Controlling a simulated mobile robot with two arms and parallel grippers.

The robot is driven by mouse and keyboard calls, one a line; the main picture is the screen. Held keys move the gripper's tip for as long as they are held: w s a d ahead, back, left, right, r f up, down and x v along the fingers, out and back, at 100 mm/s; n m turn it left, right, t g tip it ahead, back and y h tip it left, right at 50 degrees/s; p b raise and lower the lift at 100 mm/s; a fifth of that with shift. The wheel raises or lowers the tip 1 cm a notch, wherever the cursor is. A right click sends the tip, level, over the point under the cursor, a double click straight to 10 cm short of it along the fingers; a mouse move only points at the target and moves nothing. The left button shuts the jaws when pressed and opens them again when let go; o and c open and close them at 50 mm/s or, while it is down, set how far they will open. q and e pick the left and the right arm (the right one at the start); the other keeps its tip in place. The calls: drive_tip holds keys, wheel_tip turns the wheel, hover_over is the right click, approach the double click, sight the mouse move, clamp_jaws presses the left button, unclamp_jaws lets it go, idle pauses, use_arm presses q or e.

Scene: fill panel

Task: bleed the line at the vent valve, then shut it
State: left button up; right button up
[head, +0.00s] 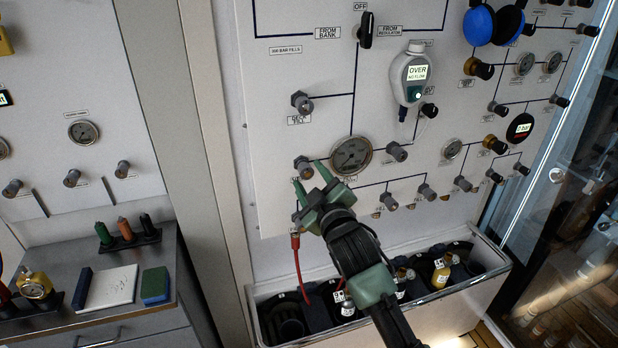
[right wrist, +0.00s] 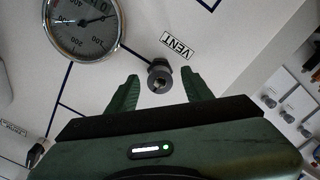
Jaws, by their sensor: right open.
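The vent valve is a small grey knob (head: 303,166) on the white panel, left of a large round gauge (head: 351,155). In the right wrist view the knob (right wrist: 159,76) sits beside a "VENT" label (right wrist: 177,46), and the gauge (right wrist: 82,25) is at upper left. My right gripper (head: 309,174) is open and faces the panel. In the right wrist view its green fingertips (right wrist: 160,78) appear on either side of the knob, with gaps on both sides; contact is not visible. The knob's turn position cannot be told. My left gripper is not in view.
A handheld meter (head: 415,75) reading "OVER NO FLOW" hangs on the panel near a black selector (head: 366,30). Several other knobs surround it. A red hose (head: 300,270) hangs below toward a trough of bottles (head: 480,262). A side counter (head: 165,285) stands left; glass is at right.

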drive_tip(key=b+v, duration=0.1)
drive_tip(key=v, duration=0.5)
drive_tip(key=shift+s+b, duration=0.3)
drive_tip(key=shift+b, duration=0.05)
drive_tip(key=shift+f, duration=0.1)
